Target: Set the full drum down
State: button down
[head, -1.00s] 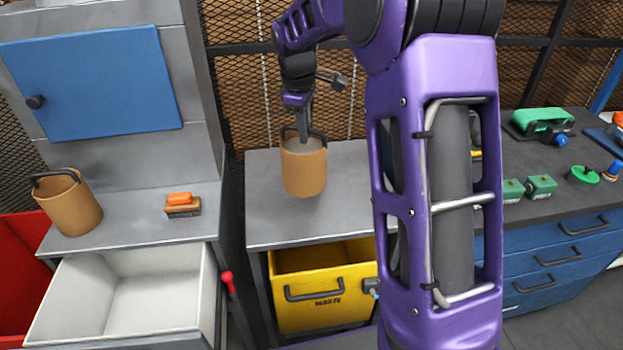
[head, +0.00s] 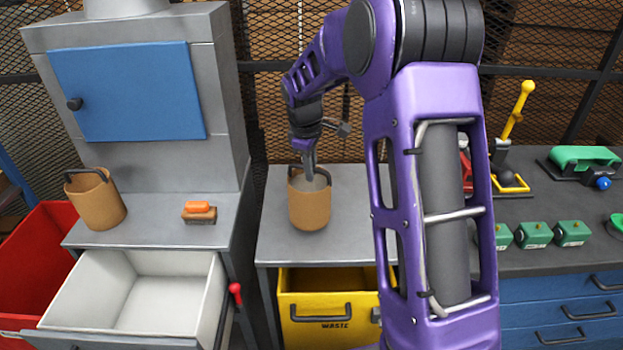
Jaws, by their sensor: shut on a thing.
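The full drum (head: 309,208) is a tan cylinder with a dark handle, filled near the rim with something grey. It is upright over the grey table in the middle; I cannot tell whether its base touches the top. My gripper (head: 309,176) is shut on the drum's handle from above. The fingertips are small and partly hidden against the handle. A second tan drum (head: 96,202) with a dark handle stands on the left bench.
The grey table (head: 350,196) has free room around the drum. Left are an orange-topped brush (head: 199,212), an open white drawer (head: 140,290) and a red bin (head: 42,255). Several green blocks (head: 534,235) lie on the right bench.

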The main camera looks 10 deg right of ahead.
jog(key=shift+f, duration=1.2)
jog(key=shift+f, duration=0.2)
jog(key=c, duration=0.9)
grip_release()
notch_tip(320, 180, up, 12)
jog(key=s+a, duration=0.1)
jog(key=s, duration=0.1)
jog(key=shift+a+p, duration=0.2)
jog(key=shift+p, duration=0.2)
